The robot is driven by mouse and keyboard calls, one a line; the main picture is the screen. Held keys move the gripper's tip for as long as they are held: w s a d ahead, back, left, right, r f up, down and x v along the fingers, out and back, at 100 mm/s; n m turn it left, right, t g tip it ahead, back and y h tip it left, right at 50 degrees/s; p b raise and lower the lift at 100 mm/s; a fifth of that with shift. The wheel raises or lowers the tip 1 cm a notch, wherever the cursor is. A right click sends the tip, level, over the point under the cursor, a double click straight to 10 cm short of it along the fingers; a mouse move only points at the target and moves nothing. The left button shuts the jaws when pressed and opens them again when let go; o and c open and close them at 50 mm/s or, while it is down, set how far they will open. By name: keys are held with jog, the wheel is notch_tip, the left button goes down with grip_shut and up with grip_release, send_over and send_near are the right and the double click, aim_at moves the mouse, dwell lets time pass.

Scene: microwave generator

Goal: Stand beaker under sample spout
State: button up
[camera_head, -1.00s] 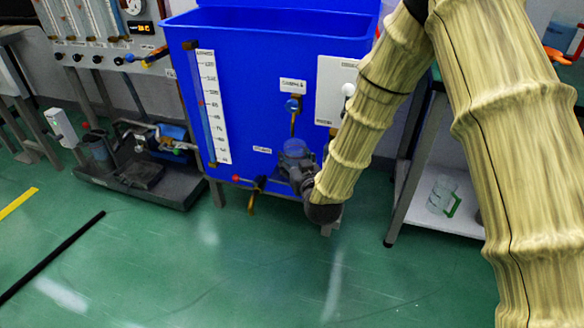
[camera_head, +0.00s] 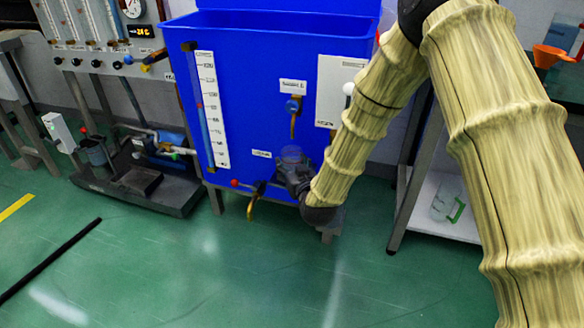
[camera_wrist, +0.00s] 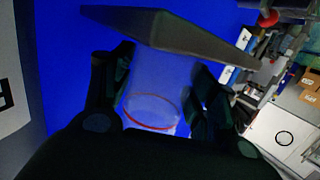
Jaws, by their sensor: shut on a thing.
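A clear beaker (camera_head: 291,154) is held by my gripper (camera_head: 292,175) in front of the blue tank. In the wrist view the beaker (camera_wrist: 152,100), with a red line around it, sits between the two dark fingers (camera_wrist: 160,105). The sample spout (camera_head: 294,118) has a blue knob and a downward outlet on the tank front. In the head view, the beaker's rim is just below this outlet; depth between them is hard to tell. My forearm hides part of the tank to the right.
A lower brass outlet with a red-tipped lever (camera_head: 255,190) is left of my gripper. A beaker with a green handle (camera_head: 447,205) stands on the right shelf (camera_head: 425,215). A pump tray (camera_head: 135,190) lies at left. Open green floor (camera_head: 250,275) lies in front.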

jog(key=shift+f, duration=0.15)
jog(key=o, duration=1.1)
jog(key=shift+o, duration=0.2)
jog(key=shift+s+d+r, duration=0.1)
jog(key=shift+s+r, duration=0.1)
jog(key=shift+r, duration=0.05)
jog(key=p+v, duration=0.5)
jog(key=v, duration=0.6)
jog(key=shift+s, duration=0.3)
jog(key=shift+f, duration=0.15)
